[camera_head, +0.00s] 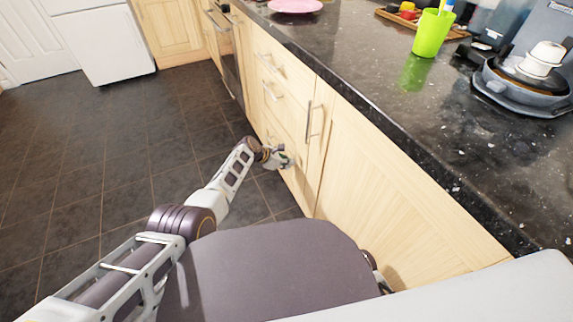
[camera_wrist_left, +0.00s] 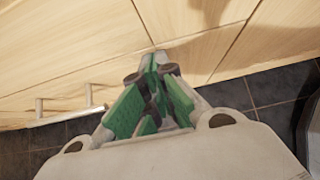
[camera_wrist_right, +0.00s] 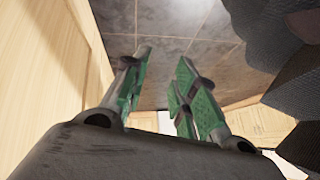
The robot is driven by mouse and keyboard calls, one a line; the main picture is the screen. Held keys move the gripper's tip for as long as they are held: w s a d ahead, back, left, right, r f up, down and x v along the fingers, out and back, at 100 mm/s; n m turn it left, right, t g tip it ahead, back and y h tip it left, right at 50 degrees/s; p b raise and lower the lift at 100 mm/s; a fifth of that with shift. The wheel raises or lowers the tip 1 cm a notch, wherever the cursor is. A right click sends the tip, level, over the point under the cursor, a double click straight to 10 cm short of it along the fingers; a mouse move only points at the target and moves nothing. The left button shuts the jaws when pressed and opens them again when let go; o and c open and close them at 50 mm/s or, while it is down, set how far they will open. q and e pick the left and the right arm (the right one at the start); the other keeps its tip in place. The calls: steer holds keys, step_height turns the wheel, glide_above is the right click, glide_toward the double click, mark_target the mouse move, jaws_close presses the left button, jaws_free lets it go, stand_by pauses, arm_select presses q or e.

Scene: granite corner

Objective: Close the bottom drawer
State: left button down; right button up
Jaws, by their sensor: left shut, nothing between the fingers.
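The pale wooden drawer stack (camera_head: 284,95) stands under the counter, with bar handles on its fronts. The low part of the stack, where the bottom drawer is, is partly hidden behind my left gripper (camera_head: 287,158). In the left wrist view my left gripper (camera_wrist_left: 158,62) is shut and empty, its fingertips close to a wooden front near a seam. Contact cannot be told. A drawer front with a bar handle (camera_wrist_left: 70,111) lies to the left of the fingers. Whether a gap remains at the bottom drawer is unclear. My right gripper (camera_wrist_right: 158,80) is open and empty beside a wooden cabinet front.
The tiled floor (camera_head: 120,140) to the left is clear.

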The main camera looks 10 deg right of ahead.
arm_select(q)
steer(key=shift+d+r, duration=0.25)
steer(key=shift+d, duration=0.05)
arm_select(e)
steer(key=shift+r, duration=0.15)
